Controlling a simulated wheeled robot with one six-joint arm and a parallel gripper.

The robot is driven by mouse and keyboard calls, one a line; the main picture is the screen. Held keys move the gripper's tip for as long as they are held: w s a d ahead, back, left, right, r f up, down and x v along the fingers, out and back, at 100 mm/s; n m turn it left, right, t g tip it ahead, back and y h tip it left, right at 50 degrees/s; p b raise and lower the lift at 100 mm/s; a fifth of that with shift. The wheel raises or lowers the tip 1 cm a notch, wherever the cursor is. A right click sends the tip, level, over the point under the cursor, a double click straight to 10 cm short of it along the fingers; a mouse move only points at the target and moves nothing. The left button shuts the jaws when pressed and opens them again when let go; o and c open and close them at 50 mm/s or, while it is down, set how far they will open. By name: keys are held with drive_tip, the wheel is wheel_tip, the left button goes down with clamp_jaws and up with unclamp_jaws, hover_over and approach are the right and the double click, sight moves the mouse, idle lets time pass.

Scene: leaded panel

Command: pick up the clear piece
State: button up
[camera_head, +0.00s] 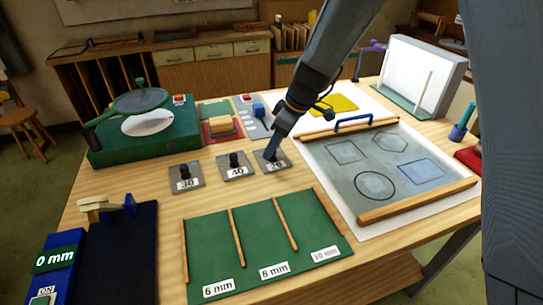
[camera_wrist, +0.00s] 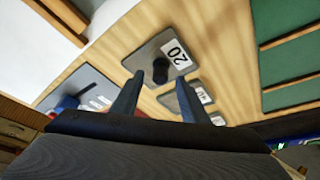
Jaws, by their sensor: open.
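I cannot single out a clear piece with certainty. A grey see-through panel (camera_head: 352,174) at the right bears a square, a hexagon, a circle and a bluish four-sided shape (camera_head: 421,171). My gripper (camera_head: 272,152) points down over the plate marked 20 (camera_head: 283,166) in the head view. In the wrist view my gripper (camera_wrist: 159,80) is open, its two fingers apart. The black knob (camera_wrist: 161,68) of the 20 plate shows between the fingertips. I cannot tell whether the fingers touch it.
Plates marked 30 (camera_head: 186,183) and 40 (camera_head: 236,173) stand left of the 20 plate. A green divided board (camera_head: 260,240) lies in front. A magnifier stand (camera_head: 150,150) is at back left, a yellow sheet (camera_head: 340,104) behind the panel, a white light box (camera_head: 420,75) at back right.

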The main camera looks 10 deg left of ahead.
drive_tip(key=shift+c, duration=0.2)
drive_tip(key=c, duration=0.9)
wheel_tip(320, 180, up, 10)
drive_tip(key=b, duration=0.2)
wheel_tip(320, 180, up, 9)
drive_tip(key=p, duration=0.9)
hover_over(273, 165)
